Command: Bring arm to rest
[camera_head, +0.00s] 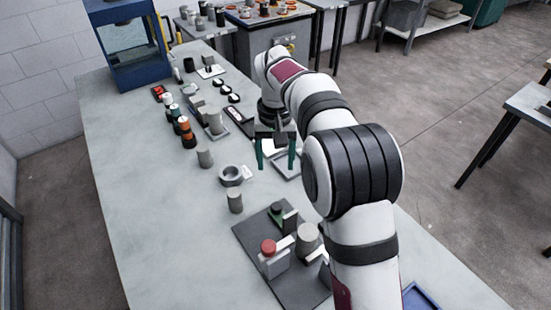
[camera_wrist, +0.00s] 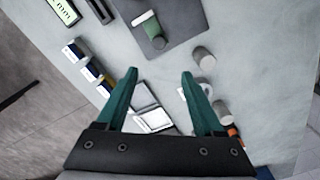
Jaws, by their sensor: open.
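My gripper (camera_head: 275,155) hangs from my white and black arm over the middle of the long pale table (camera_head: 125,165). Its two green fingers are apart, with nothing held between them. In the wrist view, the open gripper (camera_wrist: 158,80) points down at the table, with clear space between the fingertips. A flat tray holding a white item (camera_wrist: 153,120) shows beyond and between the fingers, lower down. My arm hides part of the table's right side in the head view.
A grey ring (camera_head: 230,174), loose grey cylinders and orange-and-black cylinders (camera_head: 187,134) stand left of the gripper. A blue-framed machine (camera_head: 132,45) stands at the far left. The table's left strip is clear.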

